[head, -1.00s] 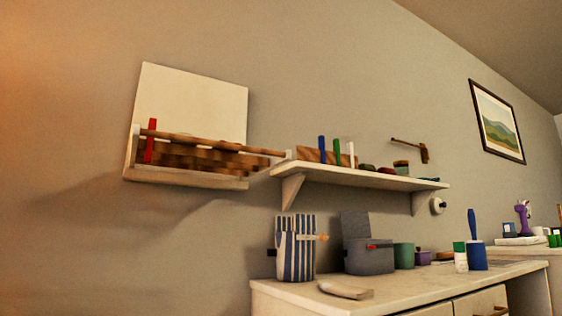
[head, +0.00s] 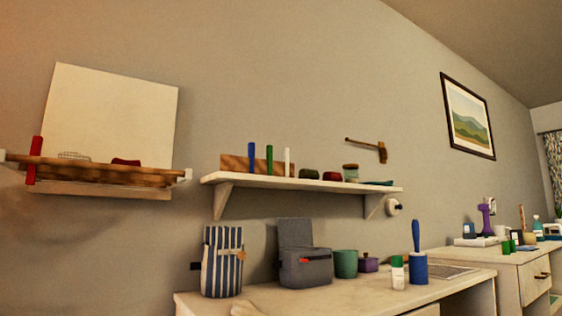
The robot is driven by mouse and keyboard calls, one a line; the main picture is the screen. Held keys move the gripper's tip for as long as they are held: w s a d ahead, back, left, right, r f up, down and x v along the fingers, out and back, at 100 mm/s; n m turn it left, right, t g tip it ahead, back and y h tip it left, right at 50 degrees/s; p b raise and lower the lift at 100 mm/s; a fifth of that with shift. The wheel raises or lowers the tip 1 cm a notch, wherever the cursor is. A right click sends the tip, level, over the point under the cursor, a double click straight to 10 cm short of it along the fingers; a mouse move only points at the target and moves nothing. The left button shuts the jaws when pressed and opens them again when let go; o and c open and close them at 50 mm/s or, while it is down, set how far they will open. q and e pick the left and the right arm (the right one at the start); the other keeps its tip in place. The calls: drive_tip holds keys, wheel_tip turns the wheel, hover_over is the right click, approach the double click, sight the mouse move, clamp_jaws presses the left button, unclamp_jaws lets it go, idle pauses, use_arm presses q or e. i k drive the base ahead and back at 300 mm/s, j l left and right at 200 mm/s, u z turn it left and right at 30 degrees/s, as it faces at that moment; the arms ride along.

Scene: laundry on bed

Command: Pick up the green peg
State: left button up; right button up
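The green peg (head: 269,159) stands upright on the white wall shelf (head: 230,179), in front of a brown wooden block (head: 234,163). A blue peg (head: 251,158) stands close on its left and a white peg (head: 287,161) close on its right. The foot of the green peg is too small to see clearly. Neither of my grippers is in the head view.
A wall unit with a white back panel (head: 110,115) and a red peg (head: 34,160) is at left. Below the shelf, a dresser (head: 400,300) bears a striped bag (head: 222,262), a grey box (head: 305,268) and a green pot (head: 346,263).

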sight(269, 153)
drive_tip(key=i+l, duration=0.45)
drive_tip(key=l, duration=0.15)
drive_tip(key=i+l+u, duration=0.1)
drive_tip(key=i+l, duration=0.35)
drive_tip(key=i+l+u, duration=0.1)
drive_tip(key=u, duration=1.7)
drive_tip(key=k+l, duration=0.05)
